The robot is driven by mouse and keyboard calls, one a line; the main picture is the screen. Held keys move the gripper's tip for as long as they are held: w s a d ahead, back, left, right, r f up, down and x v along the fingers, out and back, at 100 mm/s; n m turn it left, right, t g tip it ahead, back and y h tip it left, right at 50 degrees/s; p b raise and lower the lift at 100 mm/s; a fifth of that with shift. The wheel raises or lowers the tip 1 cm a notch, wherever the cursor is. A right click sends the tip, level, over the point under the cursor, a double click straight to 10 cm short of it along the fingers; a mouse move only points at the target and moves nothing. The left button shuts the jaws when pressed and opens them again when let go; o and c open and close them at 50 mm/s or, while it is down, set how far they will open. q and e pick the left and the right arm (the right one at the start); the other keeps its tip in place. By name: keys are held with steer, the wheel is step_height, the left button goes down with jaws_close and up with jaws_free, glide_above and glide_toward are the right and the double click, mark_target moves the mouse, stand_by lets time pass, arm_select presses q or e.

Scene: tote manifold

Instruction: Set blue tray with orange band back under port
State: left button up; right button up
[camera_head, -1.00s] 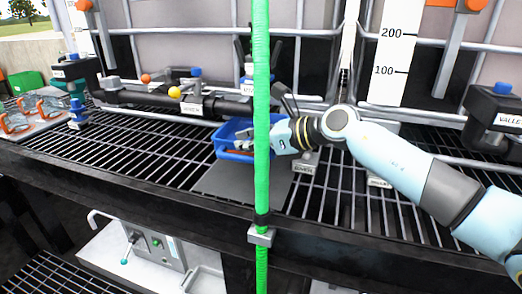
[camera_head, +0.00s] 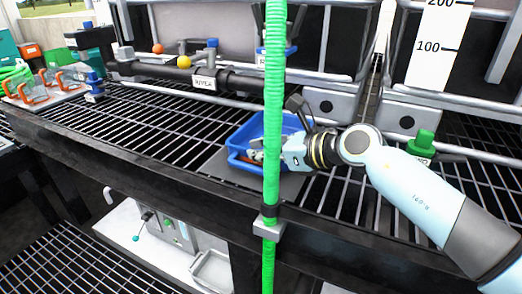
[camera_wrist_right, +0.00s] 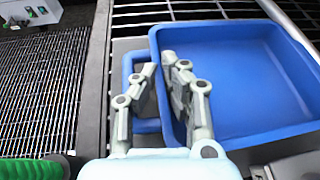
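The blue tray (camera_head: 240,150) sits on the shelf grating, partly over a flat grey plate (camera_head: 212,166). The green pole hides part of it, and I cannot see an orange band. In the right wrist view the tray (camera_wrist_right: 235,80) looks empty in the part that shows. My left gripper is out of view.
A green ribbed upright (camera_head: 274,100) stands in front of the tray. Behind is a black pipe (camera_head: 240,84) with a label and coloured knobs. A green-capped fitting (camera_head: 422,142) is at the right. The grating (camera_head: 150,115) to the left is clear.

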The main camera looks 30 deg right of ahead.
steer(key=o, duration=0.4)
steer(key=shift+o, duration=0.2)
steer(key=shift+r, duration=0.2)
steer(key=p+v, duration=0.2)
steer(key=v, duration=1)
steer(key=shift+f+p, duration=0.1)
steer(key=shift+p, duration=0.2)
